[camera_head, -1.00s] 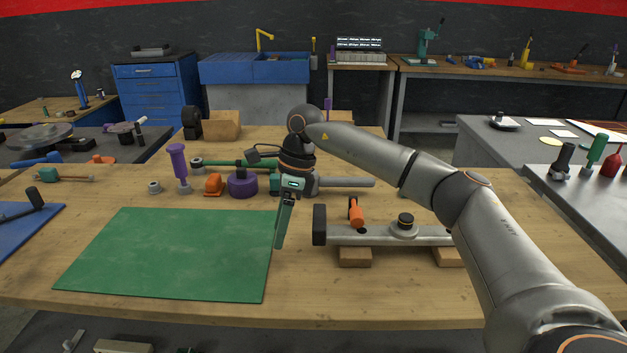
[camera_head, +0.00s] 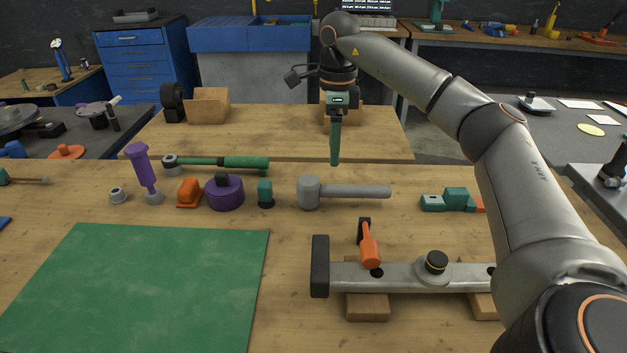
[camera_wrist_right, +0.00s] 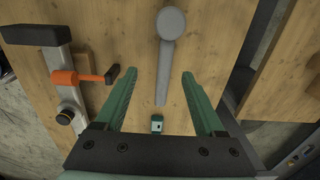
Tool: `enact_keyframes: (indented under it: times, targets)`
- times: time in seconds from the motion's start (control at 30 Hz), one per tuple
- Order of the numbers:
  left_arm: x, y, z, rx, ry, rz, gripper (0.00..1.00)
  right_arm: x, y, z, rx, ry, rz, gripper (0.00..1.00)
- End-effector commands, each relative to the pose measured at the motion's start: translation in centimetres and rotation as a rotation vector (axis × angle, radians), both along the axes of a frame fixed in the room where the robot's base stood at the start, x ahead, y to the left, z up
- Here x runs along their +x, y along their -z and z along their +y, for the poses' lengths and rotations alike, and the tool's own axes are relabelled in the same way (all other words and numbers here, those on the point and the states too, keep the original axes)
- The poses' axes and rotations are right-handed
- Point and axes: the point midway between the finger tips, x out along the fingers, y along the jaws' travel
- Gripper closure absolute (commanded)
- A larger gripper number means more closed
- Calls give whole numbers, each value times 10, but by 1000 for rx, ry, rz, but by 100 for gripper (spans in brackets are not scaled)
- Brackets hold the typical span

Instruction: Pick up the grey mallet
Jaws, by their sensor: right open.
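The grey mallet (camera_head: 345,192) lies on the wooden bench, its head at the left and its handle pointing right. My right gripper (camera_head: 335,163) hangs fingers down above and slightly behind the mallet in the head view, apart from it. In the right wrist view the green fingers of this gripper (camera_wrist_right: 158,77) are spread wide and empty. The mallet also shows in that view (camera_wrist_right: 163,75), its handle lined up in the gap between the fingers and its round head beyond the fingertips. My left gripper is not in view.
A metal bar (camera_head: 400,275) on wooden blocks, with an orange-handled tool (camera_head: 370,248), lies in front of the mallet. A teal piece (camera_head: 265,193) and a purple round part (camera_head: 224,193) stand left. A teal-and-orange block (camera_head: 455,200) lies right. A green mat (camera_head: 140,290) covers the front left.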

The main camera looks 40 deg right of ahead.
Motion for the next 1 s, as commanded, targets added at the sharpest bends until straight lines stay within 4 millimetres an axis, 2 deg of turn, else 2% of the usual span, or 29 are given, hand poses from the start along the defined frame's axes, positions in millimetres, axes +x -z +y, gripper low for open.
enact_keyframes:
  times: [0.13,0.23,0.5,0.77,1.0]
  targets:
    - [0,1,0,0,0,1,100,-1,-1,-2,-4,3,1,29]
    - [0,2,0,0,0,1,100,-1,7,-2,-4,3,2,29]
    - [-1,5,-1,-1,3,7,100,-1,55,-2,-4,3,2,29]
    - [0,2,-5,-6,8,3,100,0,76,-3,-4,4,0,29]
    - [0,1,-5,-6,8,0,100,1,112,-6,-4,3,3,29]
